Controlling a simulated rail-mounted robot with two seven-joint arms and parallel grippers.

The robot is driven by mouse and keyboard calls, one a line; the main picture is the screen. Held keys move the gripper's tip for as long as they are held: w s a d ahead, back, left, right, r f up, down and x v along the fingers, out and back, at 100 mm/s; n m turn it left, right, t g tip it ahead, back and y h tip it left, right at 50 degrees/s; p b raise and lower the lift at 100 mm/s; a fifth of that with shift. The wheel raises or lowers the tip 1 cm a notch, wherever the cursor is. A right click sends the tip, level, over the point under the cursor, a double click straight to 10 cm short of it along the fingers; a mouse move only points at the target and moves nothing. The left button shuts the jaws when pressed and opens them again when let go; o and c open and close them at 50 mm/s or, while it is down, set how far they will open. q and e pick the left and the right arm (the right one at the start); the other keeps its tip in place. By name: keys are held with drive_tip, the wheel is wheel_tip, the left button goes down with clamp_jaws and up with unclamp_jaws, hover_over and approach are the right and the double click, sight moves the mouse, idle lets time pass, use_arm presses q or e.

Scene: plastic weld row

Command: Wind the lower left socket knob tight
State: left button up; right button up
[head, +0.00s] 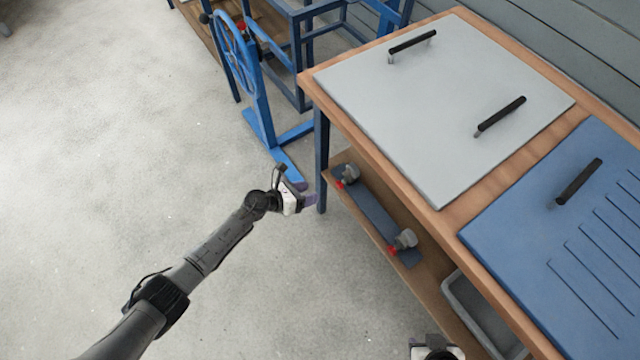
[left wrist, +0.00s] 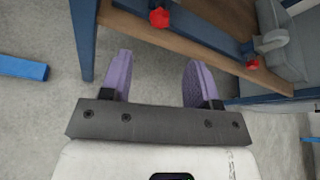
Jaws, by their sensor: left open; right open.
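The lower shelf of the bench holds a blue bar (head: 375,212) with two grey sockets. The left socket (head: 350,174) has a red knob (head: 339,184), which shows near the top of the left wrist view (left wrist: 159,17). The right socket (head: 403,239) also has a red knob (head: 392,250), seen at the right in the left wrist view (left wrist: 253,64). My left gripper (head: 307,200) is open beside the bench's blue leg, short of the left knob. Its two purple fingers (left wrist: 156,78) are apart with nothing between them. My right gripper (head: 436,350) is partly cut off at the bottom edge.
The wooden bench (head: 460,215) overhangs the shelf and carries a light grey panel (head: 445,100) and a blue panel (head: 560,215), with black handles. A blue stand with a handwheel (head: 235,50) is beyond my left gripper. A grey bin (head: 455,292) is on the shelf. The left floor is clear.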

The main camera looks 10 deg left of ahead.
use_arm(q)
drive_tip(key=v, duration=0.2)
drive_tip(key=shift+s+a+r+p, duration=0.15)
drive_tip(key=shift+s+a+p, duration=0.1)
drive_tip(key=shift+a+p, duration=0.1)
drive_tip(key=shift+d, duration=0.1)
